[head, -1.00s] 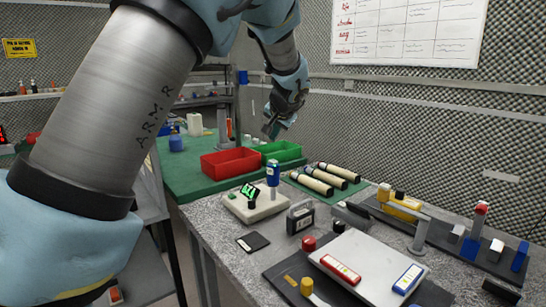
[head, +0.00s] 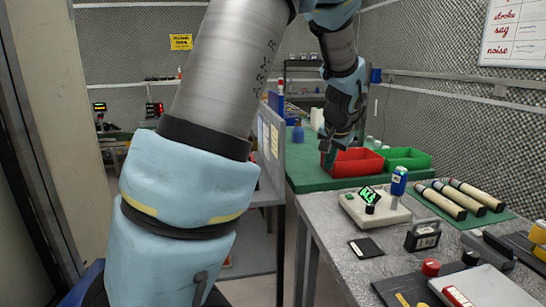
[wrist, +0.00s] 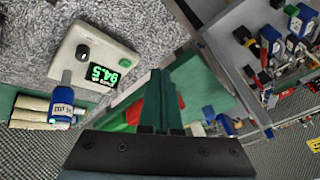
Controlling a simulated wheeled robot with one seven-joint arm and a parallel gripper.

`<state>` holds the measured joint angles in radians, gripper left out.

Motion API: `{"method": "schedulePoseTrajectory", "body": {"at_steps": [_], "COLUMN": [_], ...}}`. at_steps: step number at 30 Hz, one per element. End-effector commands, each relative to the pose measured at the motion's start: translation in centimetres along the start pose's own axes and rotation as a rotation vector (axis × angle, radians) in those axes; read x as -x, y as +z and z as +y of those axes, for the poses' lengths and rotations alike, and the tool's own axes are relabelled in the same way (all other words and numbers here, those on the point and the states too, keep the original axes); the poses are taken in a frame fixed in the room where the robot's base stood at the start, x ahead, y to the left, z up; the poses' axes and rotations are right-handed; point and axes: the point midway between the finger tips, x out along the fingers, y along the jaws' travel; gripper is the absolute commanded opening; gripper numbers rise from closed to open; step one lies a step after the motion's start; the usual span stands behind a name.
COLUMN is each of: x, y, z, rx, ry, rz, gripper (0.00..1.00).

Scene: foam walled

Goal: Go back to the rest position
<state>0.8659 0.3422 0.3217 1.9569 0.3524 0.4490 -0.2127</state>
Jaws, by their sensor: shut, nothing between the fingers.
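My gripper (head: 328,160) is raised at the end of my arm, in front of the red bin in the head view. In the wrist view its two dark green fingers (wrist: 161,100) are together with nothing between them. It touches nothing that I can see. My arm crosses the left and middle of the head view and hides part of the room behind it.
The red bin (head: 362,155) and green bin (head: 408,153) stand on a green mat. A grey bench holds a display device (head: 384,212), a blue-and-white cylinder (head: 399,181), a weight block (head: 424,236) and cream cylinders (head: 440,202). A grey panel (head: 271,140) stands left.

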Motion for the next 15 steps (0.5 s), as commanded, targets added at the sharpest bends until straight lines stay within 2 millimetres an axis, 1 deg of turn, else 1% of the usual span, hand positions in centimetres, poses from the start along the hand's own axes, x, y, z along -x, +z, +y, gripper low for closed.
{"method": "schedulePoseTrajectory", "body": {"at_steps": [1,2,3,5,6,8,9,11,12,15], "x": [-0.2,-0.3,-0.3,-0.2,0.0,0.4,0.7,1.2,1.6,2.4], "y": [3.0,4.7,6.9,10.2,12.3,15.6,17.7,20.6,22.4,26.1], "z": [-2.0,-2.8,-3.8,-5.0,-5.6,-6.3,-6.6,-6.8,-6.9,-6.7], "rx": [0.061,0.091,0.13,0.19,0.23,0.288,0.328,0.381,0.414,0.483], "ry": [0.014,0.025,0.037,0.055,0.066,0.082,0.092,0.105,0.112,0.125], "rz": [-0.042,-0.065,-0.094,-0.134,-0.158,-0.194,-0.217,-0.248,-0.267,-0.303], "gripper": [0.0,0.0,0.0,0.0,0.0,0.0,0.0,0.0,0.0,0.0]}}
